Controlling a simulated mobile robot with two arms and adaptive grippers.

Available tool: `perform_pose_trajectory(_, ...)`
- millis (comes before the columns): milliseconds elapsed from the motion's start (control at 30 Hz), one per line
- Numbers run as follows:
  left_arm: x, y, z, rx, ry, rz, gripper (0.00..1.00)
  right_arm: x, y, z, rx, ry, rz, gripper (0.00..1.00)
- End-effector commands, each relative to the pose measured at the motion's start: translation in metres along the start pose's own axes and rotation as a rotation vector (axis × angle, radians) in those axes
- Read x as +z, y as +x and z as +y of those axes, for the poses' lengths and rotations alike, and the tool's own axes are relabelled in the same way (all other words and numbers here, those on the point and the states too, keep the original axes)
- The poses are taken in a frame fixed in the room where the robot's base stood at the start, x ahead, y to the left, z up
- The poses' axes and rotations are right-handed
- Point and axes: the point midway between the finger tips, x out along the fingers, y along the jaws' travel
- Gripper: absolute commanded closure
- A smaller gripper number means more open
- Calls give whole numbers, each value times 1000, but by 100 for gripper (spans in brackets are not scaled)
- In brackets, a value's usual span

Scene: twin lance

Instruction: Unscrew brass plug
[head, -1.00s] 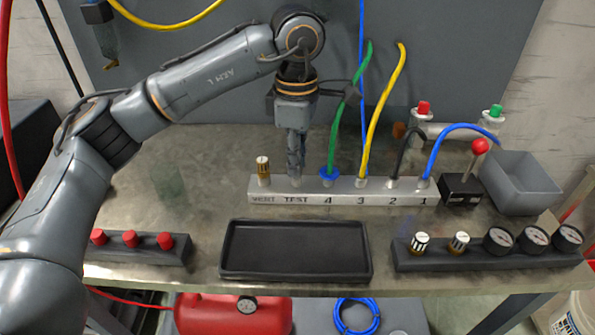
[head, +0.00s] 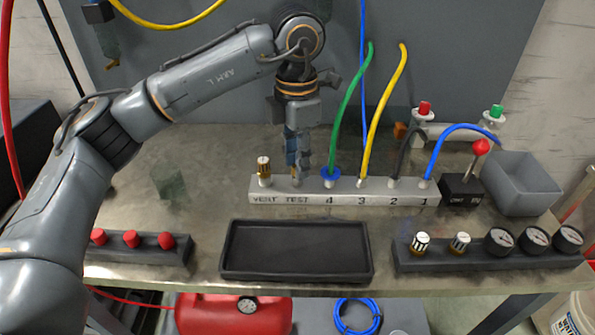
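My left gripper (head: 297,178) points straight down over the TEST port of the grey manifold block (head: 345,198). Its fingertips are right at the top of the block. They hide the port, so I cannot make out a brass plug there or whether the fingers are shut on one. A brass fitting with a dark striped body (head: 263,168) stands upright on the VENT port, just left of the gripper and apart from it. My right gripper is not in view.
Green (head: 350,110) and yellow (head: 384,115) hoses rise close right of the gripper. An empty black tray (head: 296,278) lies in front. A rack (head: 410,264) with gauges is at the right, near a grey bin (head: 520,184). A red-capped rack (head: 130,255) is at the left.

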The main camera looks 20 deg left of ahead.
Motion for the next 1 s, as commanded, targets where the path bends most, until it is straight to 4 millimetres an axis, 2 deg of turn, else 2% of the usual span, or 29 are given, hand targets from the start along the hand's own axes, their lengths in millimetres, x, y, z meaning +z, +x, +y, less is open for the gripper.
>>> perform_pose_trajectory(167,0,0,0,0,12,-1,68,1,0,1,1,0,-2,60)
perform_pose_trajectory(267,0,0,0,0,92,-2,68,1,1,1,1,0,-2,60)
perform_pose_trajectory(1000,2,0,-1,0,1161,-2,68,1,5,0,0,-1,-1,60)
